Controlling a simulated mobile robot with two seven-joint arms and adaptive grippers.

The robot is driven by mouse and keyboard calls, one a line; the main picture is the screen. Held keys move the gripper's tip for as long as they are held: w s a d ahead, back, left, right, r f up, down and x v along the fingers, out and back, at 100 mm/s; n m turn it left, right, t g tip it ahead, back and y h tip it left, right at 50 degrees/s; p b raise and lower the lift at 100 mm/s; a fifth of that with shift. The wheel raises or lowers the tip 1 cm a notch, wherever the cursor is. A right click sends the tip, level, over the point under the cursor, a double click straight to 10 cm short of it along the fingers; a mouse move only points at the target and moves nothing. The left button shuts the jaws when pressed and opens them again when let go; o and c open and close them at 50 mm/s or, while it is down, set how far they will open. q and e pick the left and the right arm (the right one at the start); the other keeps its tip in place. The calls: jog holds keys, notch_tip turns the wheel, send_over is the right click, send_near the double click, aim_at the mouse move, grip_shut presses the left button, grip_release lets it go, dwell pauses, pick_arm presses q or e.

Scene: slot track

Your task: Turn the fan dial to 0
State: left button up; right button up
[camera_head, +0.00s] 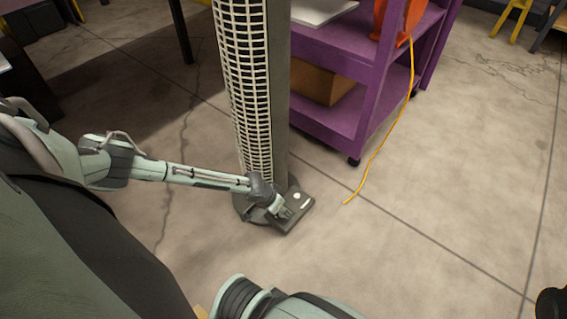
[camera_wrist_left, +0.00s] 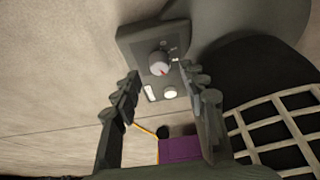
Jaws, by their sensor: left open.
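The tall fan (camera_head: 255,95) stands on the floor with a dark control box (camera_head: 301,211) at its base. In the left wrist view the box (camera_wrist_left: 132,38) carries a round grey dial (camera_wrist_left: 159,63) with a red mark toward its lower right. The small markings beside the dial are too small to read. My left gripper (camera_head: 284,211) is at the box; in the wrist view its open fingers (camera_wrist_left: 160,72) lie on either side of the dial. I cannot tell whether they touch it.
A white button (camera_wrist_left: 170,93) and a white strip (camera_wrist_left: 151,94) sit on the box near the dial. A purple cart (camera_head: 335,128) stands behind the fan, with an orange cord (camera_head: 382,140) hanging to the floor. The floor right of the box is clear.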

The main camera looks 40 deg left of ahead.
pick_arm(q)
jog(key=shift+b+x, duration=0.55)
jog(key=shift+x, duration=0.9)
jog(key=shift+r, duration=0.1)
grip_shut()
